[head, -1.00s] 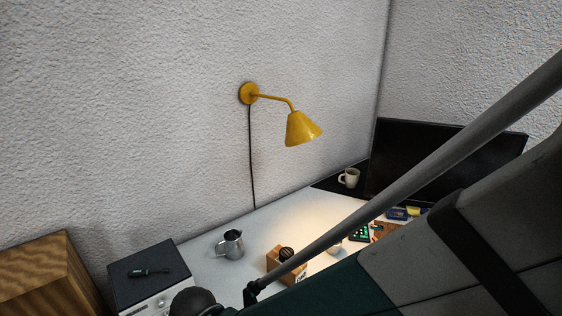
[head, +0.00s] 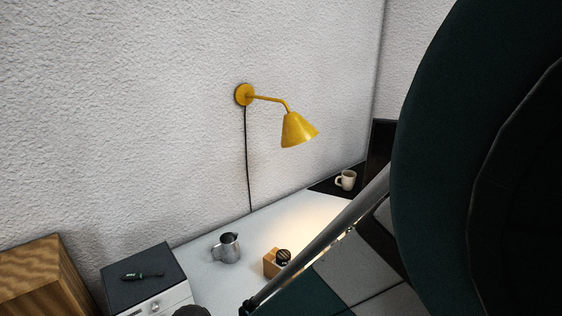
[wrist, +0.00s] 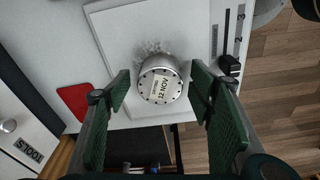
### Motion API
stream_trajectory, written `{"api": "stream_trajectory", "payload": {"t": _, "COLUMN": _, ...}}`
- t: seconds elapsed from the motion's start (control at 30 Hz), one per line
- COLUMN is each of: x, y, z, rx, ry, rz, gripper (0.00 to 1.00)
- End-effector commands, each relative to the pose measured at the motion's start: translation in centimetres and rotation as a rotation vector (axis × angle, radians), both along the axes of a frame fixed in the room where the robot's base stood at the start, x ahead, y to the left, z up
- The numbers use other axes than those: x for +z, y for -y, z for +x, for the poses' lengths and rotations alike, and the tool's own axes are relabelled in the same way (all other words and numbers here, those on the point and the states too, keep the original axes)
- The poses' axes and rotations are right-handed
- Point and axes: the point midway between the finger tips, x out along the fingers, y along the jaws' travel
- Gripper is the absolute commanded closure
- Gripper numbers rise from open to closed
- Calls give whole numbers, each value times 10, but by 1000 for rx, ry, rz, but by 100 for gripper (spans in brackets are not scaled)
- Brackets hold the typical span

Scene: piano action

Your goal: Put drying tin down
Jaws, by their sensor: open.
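The drying tin (wrist: 160,78) is a round silvery tin with rivets or holes around its rim and a label reading "12 NOV". My gripper (wrist: 159,94) is open, with one green-padded finger on each side of the tin and a narrow gap on both sides. The tin's underside is hidden, so I cannot tell how it rests. In the head view I make out neither the tin nor my gripper's fingers.
The wooden floor (wrist: 284,95) shows beyond the table edge. The head view shows a metal jug (head: 226,248), mug (head: 346,180) and yellow wall lamp (head: 297,130).

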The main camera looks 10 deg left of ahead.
Motion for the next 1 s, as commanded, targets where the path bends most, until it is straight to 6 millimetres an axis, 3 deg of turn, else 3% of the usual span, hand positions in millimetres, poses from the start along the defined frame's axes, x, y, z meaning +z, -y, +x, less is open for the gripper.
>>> {"api": "stream_trajectory", "payload": {"t": 0.17, "x": -9, "y": -1, "z": -1, "rx": 0, "ry": 0, "rz": 0, "gripper": 47}}
{"api": "stream_trajectory", "payload": {"t": 0.73, "x": -9, "y": -1, "z": -1, "rx": 0, "ry": 0, "rz": 0, "gripper": 47}}
{"api": "stream_trajectory", "payload": {"t": 1.0, "x": -9, "y": -1, "z": -1, "rx": 0, "ry": 0, "rz": 0, "gripper": 78}}
